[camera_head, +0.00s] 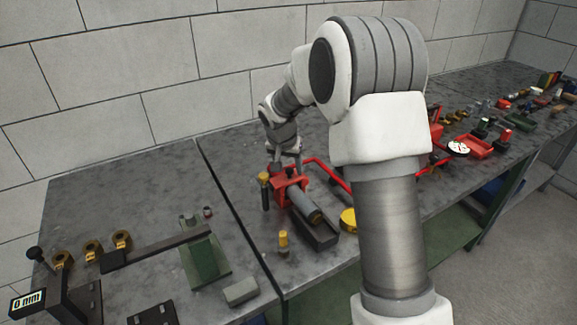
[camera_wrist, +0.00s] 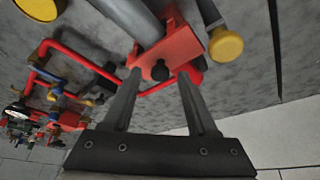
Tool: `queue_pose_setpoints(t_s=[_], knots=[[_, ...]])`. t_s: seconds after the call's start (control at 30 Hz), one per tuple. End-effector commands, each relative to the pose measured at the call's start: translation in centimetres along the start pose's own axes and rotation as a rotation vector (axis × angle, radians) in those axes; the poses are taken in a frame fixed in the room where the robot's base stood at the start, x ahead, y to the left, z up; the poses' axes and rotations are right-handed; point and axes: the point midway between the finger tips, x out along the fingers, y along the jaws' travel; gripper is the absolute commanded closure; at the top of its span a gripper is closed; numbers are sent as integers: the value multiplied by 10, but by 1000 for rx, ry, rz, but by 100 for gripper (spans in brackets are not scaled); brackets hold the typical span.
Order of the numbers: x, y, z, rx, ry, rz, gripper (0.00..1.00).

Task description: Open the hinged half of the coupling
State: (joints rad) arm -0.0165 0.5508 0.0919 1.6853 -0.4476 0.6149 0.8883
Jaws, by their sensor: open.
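The coupling is a red block (camera_wrist: 184,46) around the end of a grey pipe (camera_wrist: 133,16) in the wrist view. A small black knob (camera_wrist: 160,70) sticks out of its near face. In the head view the red coupling (camera_head: 279,184) sits on the grey bench, below my arm. My gripper (camera_wrist: 157,78) is open, with its two fingers on either side of the black knob. I cannot tell whether they touch it. In the head view my gripper (camera_head: 287,166) is small and partly hidden at the coupling. The hinge line is not clear.
A yellow-capped post (camera_wrist: 225,45) stands beside the coupling. Red pipework (camera_wrist: 60,62) with a gauge (camera_wrist: 14,115) lies at left in the wrist view. In the head view a measuring fixture (camera_head: 200,255) stands at left, and the bench (camera_head: 100,200) behind it is clear.

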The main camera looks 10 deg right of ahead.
Motion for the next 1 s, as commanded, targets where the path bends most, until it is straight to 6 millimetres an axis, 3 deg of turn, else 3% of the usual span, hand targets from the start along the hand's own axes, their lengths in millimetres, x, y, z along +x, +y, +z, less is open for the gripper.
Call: queue_pose_setpoints(t_s=[0.07, 0.4, 1.0], knots=[[0, 0, 0, 0, 0, 0, 42], [0, 0, 0, 0, 0, 0, 100], [0, 0, 0, 0, 0, 0, 100]])
